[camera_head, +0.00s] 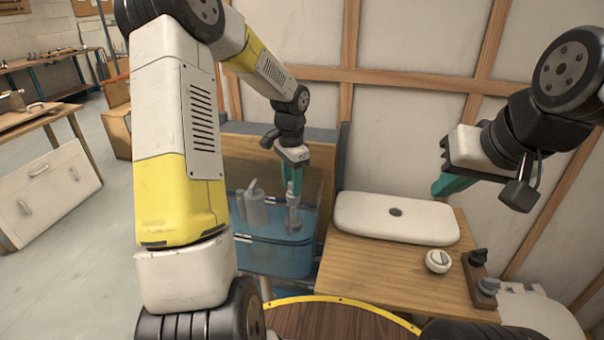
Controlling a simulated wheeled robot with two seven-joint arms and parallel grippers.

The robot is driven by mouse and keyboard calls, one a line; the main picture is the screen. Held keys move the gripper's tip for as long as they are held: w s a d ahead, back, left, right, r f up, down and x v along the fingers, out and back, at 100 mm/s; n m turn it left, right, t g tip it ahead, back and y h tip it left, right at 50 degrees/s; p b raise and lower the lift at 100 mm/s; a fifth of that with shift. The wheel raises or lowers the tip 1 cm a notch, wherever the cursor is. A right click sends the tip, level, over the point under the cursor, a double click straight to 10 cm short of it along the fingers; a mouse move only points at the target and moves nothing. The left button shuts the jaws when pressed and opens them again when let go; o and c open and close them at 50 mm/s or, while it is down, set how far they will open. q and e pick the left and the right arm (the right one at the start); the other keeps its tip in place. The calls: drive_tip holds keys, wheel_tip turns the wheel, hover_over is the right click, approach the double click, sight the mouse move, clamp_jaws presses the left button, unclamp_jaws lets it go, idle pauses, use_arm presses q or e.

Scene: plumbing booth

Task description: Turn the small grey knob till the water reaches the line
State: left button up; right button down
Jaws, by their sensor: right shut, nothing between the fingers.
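A clear tank (275,262) with bluish water stands against the wall; a dark blue line crosses its front, and I cannot tell the exact water level. Inside are a pale grey upright fitting (293,217) and a pale cylinder (254,207). My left gripper (293,185) points down just above the upright fitting; whether it touches it or is open is unclear. A small grey knob (489,286) and a black knob (478,257) sit on a brown block (482,272) at the table's right. My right gripper (442,187) is shut and empty, raised above and left of the block.
A white lid (397,217) with a dark centre hole lies on the wooden table (385,274). A round white dial (438,260) sits in front of it. A yellow-edged round wooden top (340,322) is nearest me. A white curved object (540,308) is at right.

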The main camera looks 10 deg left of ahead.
use_arm(q)
clamp_jaws()
drive_tip(key=shift+n, duration=0.3)
drive_tip(key=n, duration=0.3)
drive_tip(key=shift+n, duration=0.3)
drive_tip(key=n, duration=0.4)
drive_tip(key=shift+n, duration=0.3)
drive_tip(key=o, duration=1.1)
unclamp_jaws()
